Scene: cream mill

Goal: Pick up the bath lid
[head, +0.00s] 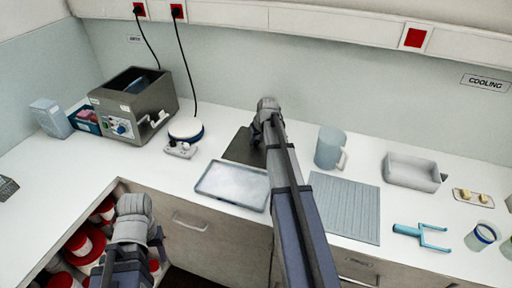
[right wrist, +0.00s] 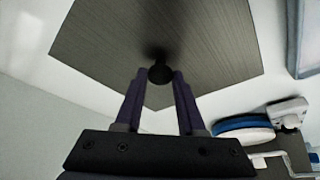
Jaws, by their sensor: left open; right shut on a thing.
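The bath lid (head: 240,149) is a flat dark grey plate on the white counter, behind a pale tray. My right arm partly covers it in the head view. In the right wrist view the lid (right wrist: 205,40) fills the upper middle, with a round black knob (right wrist: 160,74) on it. My right gripper (right wrist: 160,80) is shut on this knob. I cannot tell whether the lid touches the counter. The steel bath (head: 134,105) stands open-topped at the back left. My left gripper (head: 135,222) is open, low at the left above the open drawer; its fingertips are hard to see.
A pale tray (head: 233,184) lies in front of the lid. A round white-and-blue device (head: 186,130) stands between bath and lid. A jug (head: 330,148), a ribbed mat (head: 342,208) and a white bin (head: 412,172) are to the right. Red-and-white containers (head: 78,244) fill the drawer.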

